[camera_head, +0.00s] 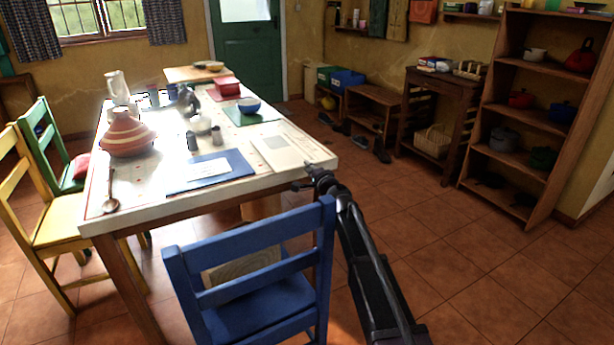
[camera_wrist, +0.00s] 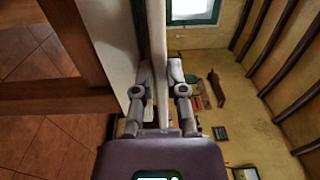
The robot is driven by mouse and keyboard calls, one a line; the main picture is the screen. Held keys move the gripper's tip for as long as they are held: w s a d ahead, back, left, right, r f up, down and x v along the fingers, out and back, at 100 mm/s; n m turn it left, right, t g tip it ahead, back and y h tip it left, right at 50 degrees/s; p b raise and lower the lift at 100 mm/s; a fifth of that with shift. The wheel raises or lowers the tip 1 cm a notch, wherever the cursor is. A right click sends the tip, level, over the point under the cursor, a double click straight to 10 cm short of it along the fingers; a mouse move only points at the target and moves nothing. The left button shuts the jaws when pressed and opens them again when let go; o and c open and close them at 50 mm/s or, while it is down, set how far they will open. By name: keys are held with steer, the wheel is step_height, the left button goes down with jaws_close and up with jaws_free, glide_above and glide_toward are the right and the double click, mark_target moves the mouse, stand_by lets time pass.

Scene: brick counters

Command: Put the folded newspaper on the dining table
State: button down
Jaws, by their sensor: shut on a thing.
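The folded newspaper (camera_head: 280,153) is a flat beige sheet at the near right corner of the dining table (camera_head: 320,150). In the wrist view it shows edge-on as a thin pale strip (camera_wrist: 157,45) between the two fingers. My gripper (camera_head: 308,172) is at the table's right edge, shut on the newspaper's near edge; it also shows in the wrist view (camera_wrist: 159,95). The newspaper lies level over the tabletop; I cannot tell whether it touches it. The pale table edge (camera_wrist: 118,40) runs close beside the left finger in the wrist view.
A blue mat (camera_head: 235,163) with a white paper lies left of the newspaper. A blue chair (camera_head: 255,270) stands at the near side. The floor at right is open.

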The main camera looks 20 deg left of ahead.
steer(key=shift+f+b, duration=0.35)
steer(key=shift+f, duration=0.35)
steer(key=c, duration=0.7)
jaws_free()
steer(key=shift+r, duration=0.1)
steer(key=v, duration=1.2)
